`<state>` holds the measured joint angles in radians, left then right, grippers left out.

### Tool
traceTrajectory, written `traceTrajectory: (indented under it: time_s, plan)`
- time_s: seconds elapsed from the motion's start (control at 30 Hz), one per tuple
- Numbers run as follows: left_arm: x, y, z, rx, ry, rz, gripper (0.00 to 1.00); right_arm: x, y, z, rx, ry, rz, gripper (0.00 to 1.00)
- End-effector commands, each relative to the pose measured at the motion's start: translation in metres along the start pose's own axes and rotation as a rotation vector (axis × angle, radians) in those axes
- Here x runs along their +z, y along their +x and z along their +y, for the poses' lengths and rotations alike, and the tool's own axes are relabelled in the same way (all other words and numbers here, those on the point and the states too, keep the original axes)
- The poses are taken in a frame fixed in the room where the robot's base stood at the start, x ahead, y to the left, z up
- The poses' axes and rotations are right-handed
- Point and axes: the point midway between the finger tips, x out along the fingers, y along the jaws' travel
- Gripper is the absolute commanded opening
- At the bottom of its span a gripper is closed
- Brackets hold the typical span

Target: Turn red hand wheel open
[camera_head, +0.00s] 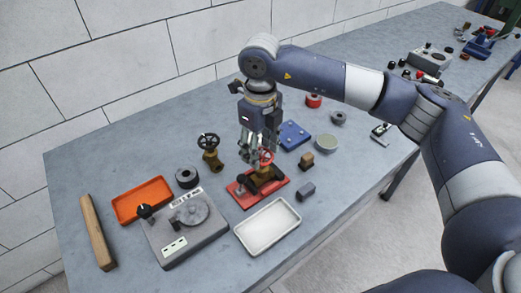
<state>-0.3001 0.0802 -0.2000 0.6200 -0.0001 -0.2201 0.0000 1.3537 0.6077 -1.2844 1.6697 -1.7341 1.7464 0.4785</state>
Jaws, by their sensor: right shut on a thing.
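The red hand wheel (266,156) sits on top of a brass valve (264,172), which stands on a red base plate (246,199) on the grey workbench. My right gripper (258,158) points down from above and is shut on the red hand wheel. Its fingers cover part of the wheel's left side. My left gripper does not show.
A second valve with a black hand wheel (208,141) stands to the left. A white tray (267,227), an orange tray (142,200), a grey device (185,228) and a wooden bar (97,232) lie nearer. A blue plate (293,135) and small blocks lie to the right.

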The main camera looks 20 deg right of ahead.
Motion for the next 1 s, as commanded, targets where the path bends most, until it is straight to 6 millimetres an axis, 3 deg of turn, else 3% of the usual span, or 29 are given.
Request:
traceTrajectory:
  time_s: [0.47,0.5,0.57,1.0]
  plan:
    - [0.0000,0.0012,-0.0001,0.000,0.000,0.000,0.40,0.0004,-0.0009,-0.0002,-0.001,-0.013,-0.002,0.25]
    - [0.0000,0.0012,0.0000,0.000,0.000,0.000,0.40,0.0004,-0.0009,-0.0002,-0.001,-0.013,-0.002,0.55]
    - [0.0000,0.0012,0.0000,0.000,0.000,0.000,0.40,0.0004,-0.0008,-0.0002,-0.001,-0.013,-0.002,0.69]
    - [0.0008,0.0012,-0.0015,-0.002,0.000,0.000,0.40,0.0007,-0.0066,-0.0003,-0.001,-0.012,-0.002,0.69]
